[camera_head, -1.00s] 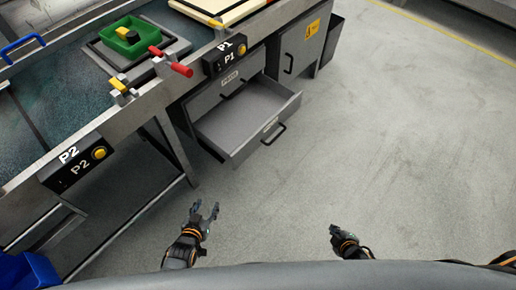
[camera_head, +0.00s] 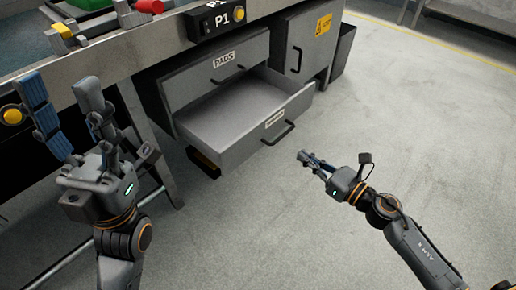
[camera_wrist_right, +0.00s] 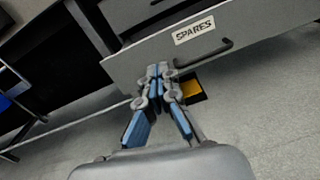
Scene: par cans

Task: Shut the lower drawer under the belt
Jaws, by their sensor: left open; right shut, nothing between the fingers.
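The lower drawer (camera_head: 240,118) under the belt is pulled out and looks empty. Its grey front has a dark bar handle (camera_head: 279,133); in the right wrist view the front (camera_wrist_right: 262,24) carries a SPARES label. My right gripper (camera_head: 304,157) is shut and empty, in front of the drawer and a little below its handle in the head view. In the right wrist view its closed fingertips (camera_wrist_right: 158,70) overlap the lower edge of the drawer front; I cannot tell whether they touch. My left gripper (camera_head: 68,112) is open and empty, raised left of the drawer.
The upper drawer (camera_head: 220,68), labelled PADS, is shut above it. A cabinet door (camera_head: 300,45) with a yellow sign stands to the right. The belt frame (camera_head: 110,52) runs above, with a table leg (camera_head: 150,140) left of the drawer. Open floor (camera_head: 400,120) lies to the right.

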